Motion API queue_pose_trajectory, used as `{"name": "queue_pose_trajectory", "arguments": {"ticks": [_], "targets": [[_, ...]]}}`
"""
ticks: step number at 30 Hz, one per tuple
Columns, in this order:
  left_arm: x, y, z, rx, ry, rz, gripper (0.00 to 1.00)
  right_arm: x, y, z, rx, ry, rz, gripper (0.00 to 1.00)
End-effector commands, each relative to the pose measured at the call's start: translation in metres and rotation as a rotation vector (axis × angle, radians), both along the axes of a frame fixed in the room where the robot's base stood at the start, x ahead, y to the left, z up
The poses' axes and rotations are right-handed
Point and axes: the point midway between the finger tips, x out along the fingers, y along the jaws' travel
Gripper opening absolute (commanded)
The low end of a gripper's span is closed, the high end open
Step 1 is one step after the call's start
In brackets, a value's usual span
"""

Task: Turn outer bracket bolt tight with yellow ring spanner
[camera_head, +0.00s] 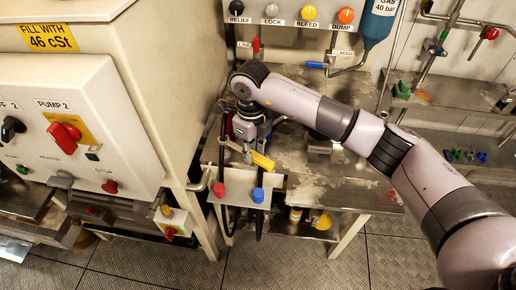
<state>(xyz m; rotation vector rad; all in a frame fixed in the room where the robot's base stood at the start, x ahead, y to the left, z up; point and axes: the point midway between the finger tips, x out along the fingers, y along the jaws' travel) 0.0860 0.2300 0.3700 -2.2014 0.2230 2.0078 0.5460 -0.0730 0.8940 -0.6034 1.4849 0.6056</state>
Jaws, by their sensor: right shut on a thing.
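My right arm reaches in from the right, and its gripper (249,143) points down beside the grey cabinet's right side. The gripper is shut on the yellow ring spanner (263,161), whose yellow part sticks out to the lower right just below the fingers. The spanner's ring end is too small and covered to make out. The outer bracket bolt cannot be made out; the gripper and spanner may hide it. My left gripper is not in view.
A small metal panel (231,203) with red and blue knobs and black hoses stands just below the gripper. The grey cabinet (150,90) is close on the left. A metal bench (310,185) lies to the right. A valve panel (290,14) is behind.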

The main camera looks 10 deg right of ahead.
Motion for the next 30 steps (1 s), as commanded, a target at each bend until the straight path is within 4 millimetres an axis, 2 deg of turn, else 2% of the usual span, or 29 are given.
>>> {"name": "queue_pose_trajectory", "arguments": {"ticks": [7,16,30], "targets": [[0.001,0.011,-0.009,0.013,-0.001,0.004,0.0,0.0,0.0,-0.017,0.001,0.002,-0.002,0.0],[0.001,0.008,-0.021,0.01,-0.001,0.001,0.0,0.0,0.0,-0.038,0.001,0.001,-0.003,0.0],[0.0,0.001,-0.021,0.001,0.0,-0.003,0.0,-0.001,-0.001,-0.036,0.0,-0.001,-0.002,0.0]]}}
